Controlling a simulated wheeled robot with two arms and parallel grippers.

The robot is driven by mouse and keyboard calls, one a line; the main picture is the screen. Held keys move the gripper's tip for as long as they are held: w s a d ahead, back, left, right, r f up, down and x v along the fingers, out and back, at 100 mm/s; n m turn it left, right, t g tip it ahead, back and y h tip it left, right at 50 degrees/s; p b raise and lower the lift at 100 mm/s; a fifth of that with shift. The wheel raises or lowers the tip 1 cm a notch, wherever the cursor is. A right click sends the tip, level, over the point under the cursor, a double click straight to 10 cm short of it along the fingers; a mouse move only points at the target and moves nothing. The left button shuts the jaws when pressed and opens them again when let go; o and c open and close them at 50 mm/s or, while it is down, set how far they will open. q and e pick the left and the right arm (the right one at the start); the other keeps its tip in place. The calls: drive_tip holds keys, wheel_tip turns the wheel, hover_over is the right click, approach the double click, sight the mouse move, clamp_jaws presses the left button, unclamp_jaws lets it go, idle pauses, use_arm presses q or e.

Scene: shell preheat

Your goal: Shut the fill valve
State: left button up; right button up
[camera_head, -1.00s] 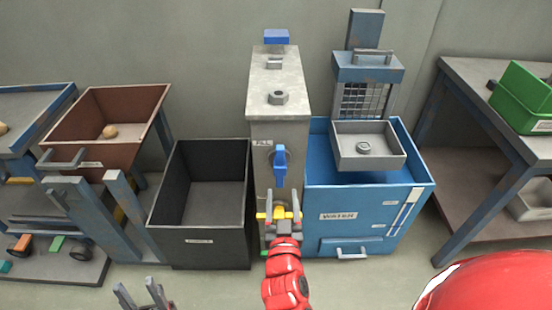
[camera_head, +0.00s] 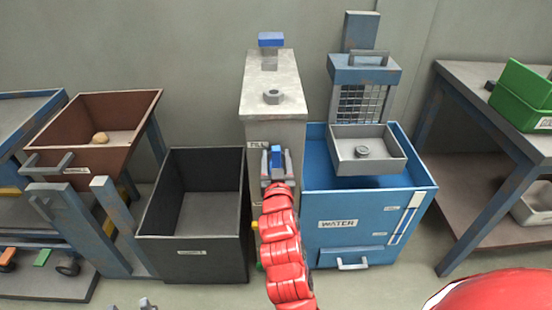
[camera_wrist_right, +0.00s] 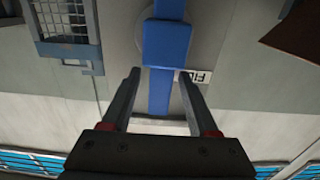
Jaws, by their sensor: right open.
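The fill valve's blue handle (camera_head: 276,157) is on the front of the grey pillar (camera_head: 272,88), by a label partly reading "FIL". In the right wrist view the blue handle (camera_wrist_right: 161,92) runs upright, its end between the two open fingers with gaps on both sides. My right gripper (camera_head: 277,166) is open at the handle, and covers part of it in the head view. I see no finger touching it. My left gripper (camera_head: 130,304) shows only its spread fingertips at the bottom edge, empty and far from the valve.
A blue tank marked WATER (camera_head: 310,240) stands right of the pillar, with a grey tray (camera_head: 340,160) above it. A dark open bin (camera_head: 190,262) stands left. A workbench (camera_head: 470,110) is at right.

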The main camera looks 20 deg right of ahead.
clamp_jaws()
idle(1.4)
